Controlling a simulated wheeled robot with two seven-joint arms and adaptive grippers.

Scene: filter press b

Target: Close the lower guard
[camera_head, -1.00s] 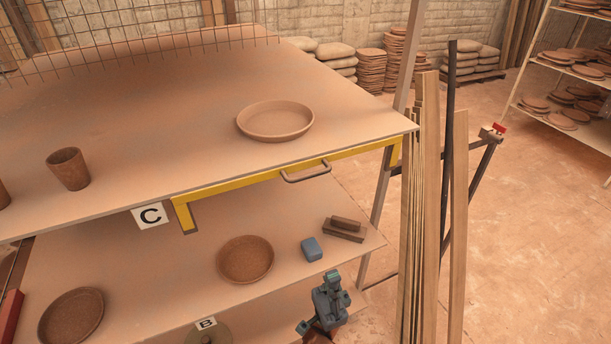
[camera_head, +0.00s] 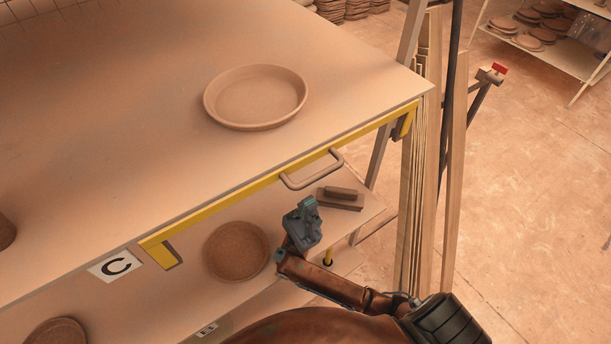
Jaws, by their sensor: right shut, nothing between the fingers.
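A yellow guard frame (camera_head: 225,205) runs along the front edge of the upper shelf (camera_head: 130,160), with a short bent-down end at each side. I cannot tell from this view how the frame is hinged. My right gripper (camera_head: 306,208) is shut and empty, fingers pointing up. It shows just below the handle, apart from it in the picture. My right arm comes in from the bottom right. My left gripper is not in view.
A clay dish (camera_head: 255,97) lies on the upper shelf. Another dish (camera_head: 237,251) and a brush-like block (camera_head: 340,198) lie on the lower shelf (camera_head: 195,290). A label C (camera_head: 116,265) hangs at the left. Upright planks (camera_head: 418,190) stand close by on the right.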

